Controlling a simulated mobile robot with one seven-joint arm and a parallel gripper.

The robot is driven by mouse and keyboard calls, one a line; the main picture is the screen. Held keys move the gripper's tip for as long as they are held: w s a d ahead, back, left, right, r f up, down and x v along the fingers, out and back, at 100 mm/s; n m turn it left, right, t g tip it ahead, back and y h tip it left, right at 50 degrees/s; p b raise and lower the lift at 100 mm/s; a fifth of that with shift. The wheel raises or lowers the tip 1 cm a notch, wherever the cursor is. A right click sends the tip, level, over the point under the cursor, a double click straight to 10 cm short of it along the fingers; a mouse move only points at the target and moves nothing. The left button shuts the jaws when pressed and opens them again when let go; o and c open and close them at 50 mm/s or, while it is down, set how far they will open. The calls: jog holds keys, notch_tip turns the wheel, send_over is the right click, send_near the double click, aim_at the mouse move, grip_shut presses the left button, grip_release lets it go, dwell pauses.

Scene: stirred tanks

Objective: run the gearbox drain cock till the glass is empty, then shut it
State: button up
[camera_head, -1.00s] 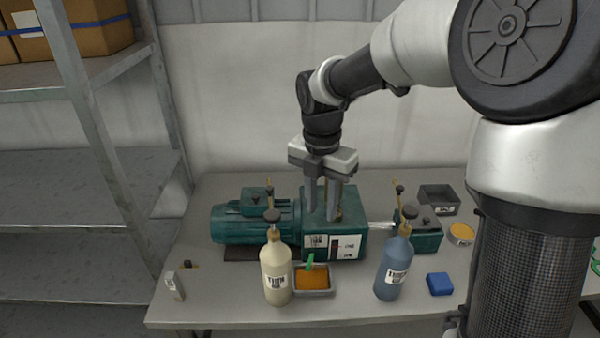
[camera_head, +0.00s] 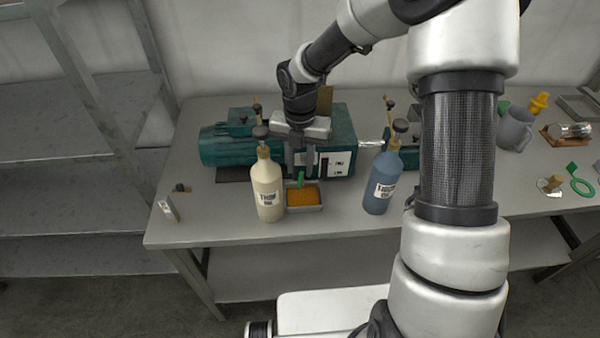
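The teal gearbox (camera_head: 343,128) stands on the bench, joined to its motor at the left. A dark upright strip, seemingly the sight glass (camera_head: 324,165), shows among white labels on its front; its level is too small to read. The green drain cock handle (camera_head: 300,180) stands upright low at the front, above a grey tray (camera_head: 306,209) holding orange-brown oil. My gripper (camera_head: 301,172) points down in front of the gearbox, its fingertips just above or beside the green handle. The fingers are apart with nothing seen between them. Whether they touch the handle cannot be told.
A cream bottle (camera_head: 268,192) stands close left of the tray, and a blue bottle (camera_head: 382,184) to its right. A small white block (camera_head: 168,210) is at the left. A grey jug (camera_head: 515,130) stands farther right.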

aim_at(300, 179)
jog(key=shift+f, duration=1.6)
grip_shut()
